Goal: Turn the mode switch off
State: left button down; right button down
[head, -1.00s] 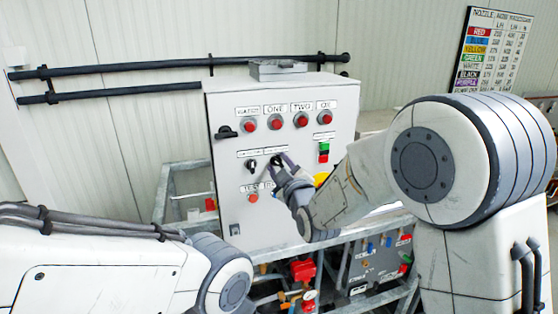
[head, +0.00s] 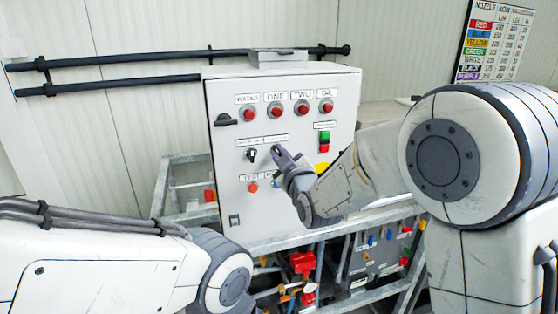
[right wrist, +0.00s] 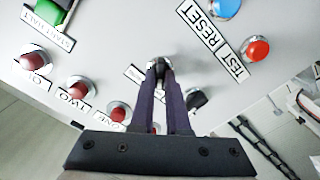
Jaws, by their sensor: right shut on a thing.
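The white control box (head: 230,205) has two black rotary switches in its middle row. The left switch (head: 252,155) is free, and it also shows in the right wrist view (right wrist: 197,99). My right gripper (head: 279,152) is at the right switch and hides it in the head view. In the right wrist view my right gripper (right wrist: 160,72) is shut on that black switch knob (right wrist: 159,64), between its two fingertips. The labels above the switches are too small or covered to read, so I cannot tell the mode one by its name. My left gripper is out of view.
Several red buttons (head: 275,109) line the top of the box. A green and red switch (head: 324,141) is at the right. An orange-red test button (head: 253,188) sits below. A metal frame (head: 180,165) and pump parts (head: 303,263) lie around and below.

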jog(key=m+b, duration=0.2)
jog(key=b, duration=0.1)
jog(key=m+b, duration=0.2)
jog(key=b, duration=0.1)
jog(key=shift+d+f+m, duration=0.1)
jog(key=shift+f+m, duration=0.1)
jog(key=shift+m, duration=0.2)
jog(key=shift+r+m+b, duration=0.15)
jog(key=shift+m+b, duration=1.05)
jog(key=shift+b, duration=0.2)
jog(key=shift+r, duration=0.1)
jog(key=c, duration=0.9)
grip_release()
jog(key=shift+s+d+b, duration=0.15)
jog(key=shift+s+b, duration=0.15)
jog(key=shift+s, duration=0.1)
jog(key=b+v, duration=0.3)
jog(key=v, duration=0.6)
jog(key=shift+s, duration=0.3)
